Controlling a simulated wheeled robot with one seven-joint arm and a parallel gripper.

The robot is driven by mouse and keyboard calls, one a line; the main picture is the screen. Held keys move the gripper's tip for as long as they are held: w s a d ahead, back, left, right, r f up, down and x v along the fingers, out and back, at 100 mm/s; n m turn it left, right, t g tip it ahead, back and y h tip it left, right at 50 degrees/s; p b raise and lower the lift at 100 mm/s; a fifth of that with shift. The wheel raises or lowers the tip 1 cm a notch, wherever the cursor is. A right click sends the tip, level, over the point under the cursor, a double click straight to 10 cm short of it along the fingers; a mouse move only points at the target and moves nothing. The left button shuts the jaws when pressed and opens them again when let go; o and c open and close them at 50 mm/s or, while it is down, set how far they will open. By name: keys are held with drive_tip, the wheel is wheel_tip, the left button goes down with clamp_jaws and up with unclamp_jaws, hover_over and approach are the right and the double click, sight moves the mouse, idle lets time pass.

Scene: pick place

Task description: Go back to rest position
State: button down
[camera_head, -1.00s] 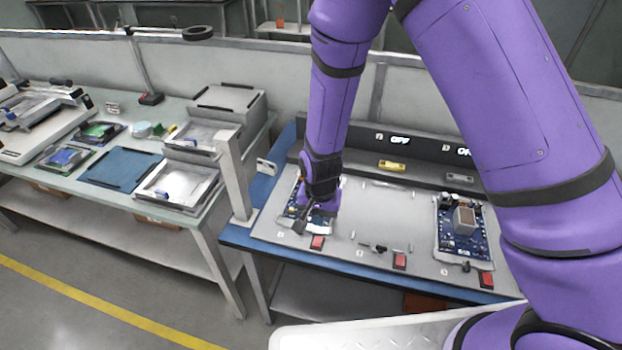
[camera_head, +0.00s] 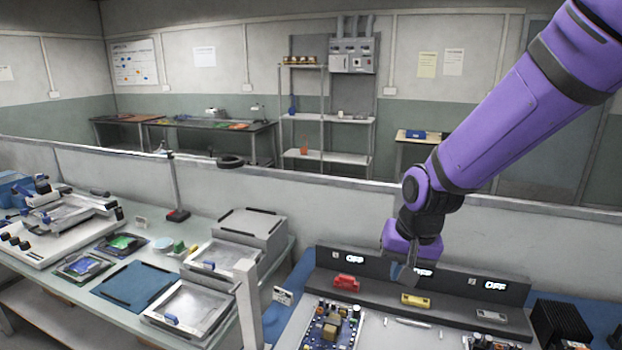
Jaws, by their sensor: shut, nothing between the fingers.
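My gripper (camera_head: 403,272) hangs at the end of the purple arm, right of centre in the head view. It is raised in front of the dark back panel of the workbench and looks shut and empty. A blue circuit board (camera_head: 331,327) lies on the grey bench top below and left of the gripper, apart from it. A second board (camera_head: 490,343) shows only in part at the bottom right edge.
The back panel carries OFF displays and red (camera_head: 346,282), yellow (camera_head: 415,300) and grey (camera_head: 492,314) parts. A black finned block (camera_head: 562,325) stands at the right. A green-topped table (camera_head: 112,258) with trays and a blue mat (camera_head: 135,285) stands left. A low partition (camera_head: 300,207) runs behind.

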drive_tip(key=s+d+r+n+t, duration=0.1)
drive_tip(key=s+d+r, duration=0.6)
drive_tip(key=s+r, duration=0.1)
drive_tip(key=s+d+r+n+t+h, duration=0.1)
drive_tip(key=s+d+r+t, duration=0.1)
drive_tip(key=s+d+r, duration=0.5)
drive_tip(key=s+r, duration=0.1)
drive_tip(key=s, duration=0.2)
drive_tip(key=shift+s+r, duration=0.35)
drive_tip(key=shift+s, duration=0.05)
